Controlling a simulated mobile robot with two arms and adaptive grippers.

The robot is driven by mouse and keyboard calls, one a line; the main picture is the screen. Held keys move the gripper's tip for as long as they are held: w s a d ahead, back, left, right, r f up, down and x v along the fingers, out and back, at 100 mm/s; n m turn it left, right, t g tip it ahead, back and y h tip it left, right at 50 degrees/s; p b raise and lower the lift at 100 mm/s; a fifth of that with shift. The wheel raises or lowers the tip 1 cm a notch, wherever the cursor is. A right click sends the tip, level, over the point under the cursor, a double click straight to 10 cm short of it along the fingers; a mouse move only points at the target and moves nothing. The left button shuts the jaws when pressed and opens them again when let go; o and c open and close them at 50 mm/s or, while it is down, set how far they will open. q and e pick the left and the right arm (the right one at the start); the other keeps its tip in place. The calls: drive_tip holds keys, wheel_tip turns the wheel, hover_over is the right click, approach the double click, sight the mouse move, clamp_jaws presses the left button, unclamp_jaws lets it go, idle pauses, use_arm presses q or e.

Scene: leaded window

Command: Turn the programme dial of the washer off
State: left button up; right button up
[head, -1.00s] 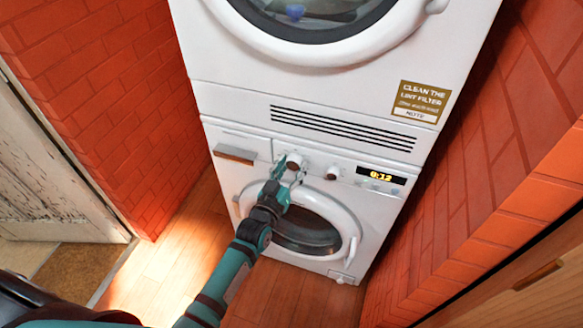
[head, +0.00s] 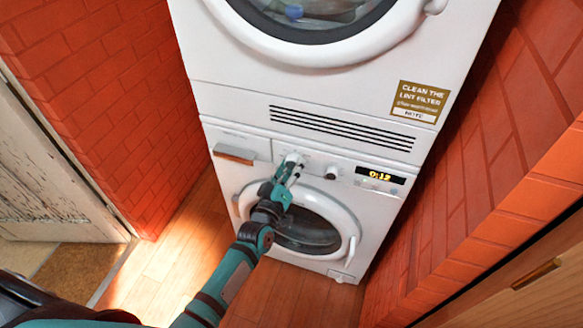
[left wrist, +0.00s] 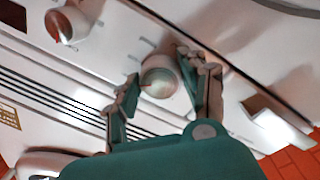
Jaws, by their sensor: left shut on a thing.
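The washer (head: 222,185) is the lower white machine. Its programme dial (head: 293,158) is the round white knob right of the drawer, partly covered by my gripper in the head view. My left gripper (head: 288,172) reaches up to it from below. In the left wrist view, the dial (left wrist: 158,76) sits between the two fingertips of my left gripper (left wrist: 165,80), which is shut on it. The display (head: 380,175) is lit and reads 0:12. My right gripper is not in view.
A smaller knob (head: 331,172) is close to the right of the dial; it also shows in the left wrist view (left wrist: 67,24). The detergent drawer (head: 234,154) is on the left. A dryer (head: 240,90) is stacked above. Brick walls (head: 130,110) stand close on both sides.

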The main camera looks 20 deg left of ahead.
use_arm(q)
drive_tip(key=n+y+b, duration=0.1)
drive_tip(key=n+b, duration=0.1)
drive_tip(key=n, duration=0.9)
drive_tip(key=shift+d+n, duration=0.1)
drive_tip(key=shift+n, duration=0.2)
idle(0.3)
drive_tip(key=o, duration=1.2)
drive_tip(key=shift+r, duration=0.1)
drive_tip(key=s, duration=1.2)
drive_tip(key=shift+a+f, duration=0.2)
drive_tip(key=shift+f, duration=0.2)
drive_tip(key=shift+f, duration=0.1)
